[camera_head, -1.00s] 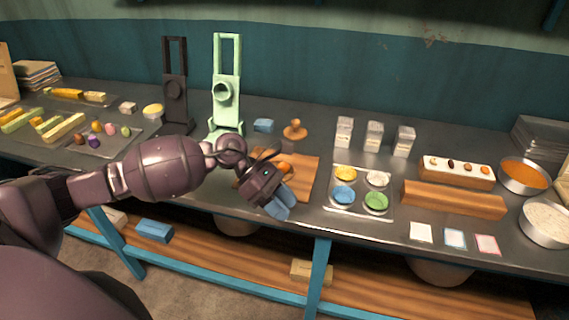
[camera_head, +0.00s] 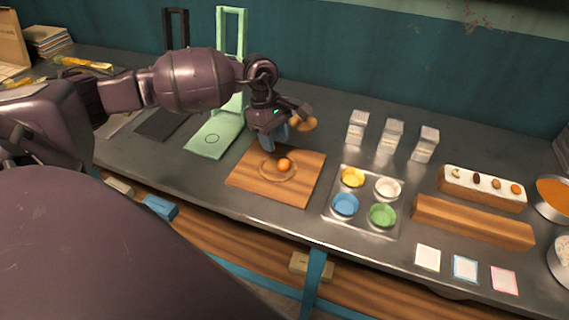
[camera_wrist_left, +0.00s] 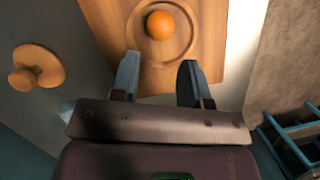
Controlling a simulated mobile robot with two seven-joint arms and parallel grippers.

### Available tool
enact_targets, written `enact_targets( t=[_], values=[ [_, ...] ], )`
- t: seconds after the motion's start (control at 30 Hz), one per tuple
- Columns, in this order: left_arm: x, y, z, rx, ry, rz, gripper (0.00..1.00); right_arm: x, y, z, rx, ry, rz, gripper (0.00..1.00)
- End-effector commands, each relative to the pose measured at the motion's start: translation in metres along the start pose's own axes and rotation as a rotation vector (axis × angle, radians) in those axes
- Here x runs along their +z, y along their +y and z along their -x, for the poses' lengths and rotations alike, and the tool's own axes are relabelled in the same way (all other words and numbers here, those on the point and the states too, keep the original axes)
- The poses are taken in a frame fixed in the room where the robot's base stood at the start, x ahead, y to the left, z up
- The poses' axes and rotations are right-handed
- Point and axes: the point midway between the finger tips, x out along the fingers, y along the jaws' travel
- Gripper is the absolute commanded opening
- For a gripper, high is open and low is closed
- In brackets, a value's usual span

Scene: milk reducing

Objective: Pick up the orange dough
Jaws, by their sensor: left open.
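The orange dough (camera_head: 284,165) is a small round ball on the wooden board (camera_head: 303,187), within a round groove. In the left wrist view the dough (camera_wrist_left: 160,25) lies ahead of the fingertips, at the top of the picture. My left gripper (camera_head: 275,142) is over the far edge of the board, fingers pointing down, apart from the dough. In the wrist view the two blue-grey fingers of the left gripper (camera_wrist_left: 158,75) are spread with nothing between them. My right gripper is not in view.
A wooden stamp-like piece (camera_head: 304,123) stands behind my left gripper; it also shows in the wrist view (camera_wrist_left: 36,66). A tray of coloured bowls (camera_head: 365,218) lies right of the board. A green press (camera_head: 212,138) stands to the left.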

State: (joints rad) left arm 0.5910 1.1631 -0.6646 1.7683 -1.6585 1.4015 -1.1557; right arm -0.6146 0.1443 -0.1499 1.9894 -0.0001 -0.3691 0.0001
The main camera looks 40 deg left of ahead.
Motion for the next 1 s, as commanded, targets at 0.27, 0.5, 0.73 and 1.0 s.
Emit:
enact_targets(
  t=[0.27, 0.5, 0.73, 1.0],
  values=[
    [0.004, 0.0, -0.026, 0.0, -0.003, -0.001, 0.42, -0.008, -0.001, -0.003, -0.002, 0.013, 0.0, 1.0],
    [0.01, 0.0, -0.058, -0.001, -0.003, 0.0, 0.42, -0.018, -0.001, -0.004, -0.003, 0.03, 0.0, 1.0],
    [0.009, 0.0, -0.07, 0.0, 0.0, 0.0, 0.42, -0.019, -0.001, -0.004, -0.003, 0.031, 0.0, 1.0],
    [0.009, 0.0, -0.069, 0.0, -0.001, 0.0, 0.26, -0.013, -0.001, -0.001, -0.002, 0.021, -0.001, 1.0]
  ],
)
